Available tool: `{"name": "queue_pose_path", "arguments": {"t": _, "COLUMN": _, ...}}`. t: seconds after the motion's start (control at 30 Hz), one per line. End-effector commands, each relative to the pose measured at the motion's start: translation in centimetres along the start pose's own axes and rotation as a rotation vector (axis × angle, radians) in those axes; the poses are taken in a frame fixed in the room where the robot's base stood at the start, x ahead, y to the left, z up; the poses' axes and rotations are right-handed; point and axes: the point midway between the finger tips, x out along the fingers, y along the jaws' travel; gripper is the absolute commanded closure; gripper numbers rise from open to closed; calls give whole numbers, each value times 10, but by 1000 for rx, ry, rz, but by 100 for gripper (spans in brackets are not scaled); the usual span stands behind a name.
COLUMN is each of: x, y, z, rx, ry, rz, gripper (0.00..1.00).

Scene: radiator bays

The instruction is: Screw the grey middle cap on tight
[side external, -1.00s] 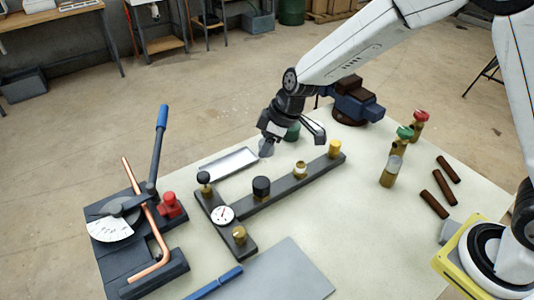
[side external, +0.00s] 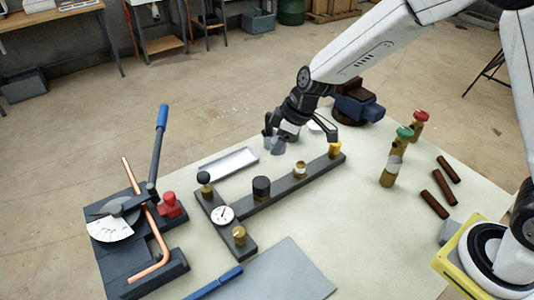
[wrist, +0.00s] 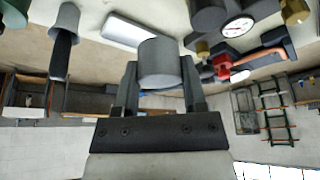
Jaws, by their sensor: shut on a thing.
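The grey cap (wrist: 162,63) is between my gripper's two fingers in the wrist view, and my gripper (wrist: 160,82) is shut on it. In the side view my gripper (side external: 284,140) is tilted above the table behind the dark manifold bar (side external: 278,186), with the grey cap (side external: 279,148) at its lower end, apart from the bar. The bar's middle port (side external: 300,169) stands upright and shows a pale, brass-coloured top with no grey cap on it. A black cap (side external: 261,186) sits to its left and a yellow cap (side external: 335,147) to its right.
A pressure gauge (side external: 222,214) sits on the manifold's left arm. A shallow metal tray (side external: 229,164) lies behind it, and a pipe bender (side external: 140,235) stands left. Brass valves with green (side external: 405,132) and red (side external: 421,116) tops stand right, near brown rods (side external: 434,204).

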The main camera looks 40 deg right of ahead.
Motion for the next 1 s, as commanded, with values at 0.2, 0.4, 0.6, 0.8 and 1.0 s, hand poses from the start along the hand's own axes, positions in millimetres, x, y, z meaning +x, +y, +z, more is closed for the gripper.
{"name": "queue_pose_path", "arguments": {"t": 0.2, "x": -12, "y": 20, "z": 35, "rx": 5, "ry": 1, "rz": 2, "gripper": 100}}
{"name": "queue_pose_path", "arguments": {"t": 0.4, "x": -18, "y": 27, "z": 53, "rx": 1, "ry": 3, "rz": 2, "gripper": 100}}
{"name": "queue_pose_path", "arguments": {"t": 0.6, "x": -18, "y": 28, "z": 55, "rx": 0, "ry": 3, "rz": 1, "gripper": 100}}
{"name": "queue_pose_path", "arguments": {"t": 0.8, "x": -14, "y": 28, "z": 56, "rx": -1, "ry": 3, "rz": 0, "gripper": 100}}
{"name": "queue_pose_path", "arguments": {"t": 1.0, "x": -4, "y": 28, "z": 61, "rx": -1, "ry": 2, "rz": 0, "gripper": 100}}
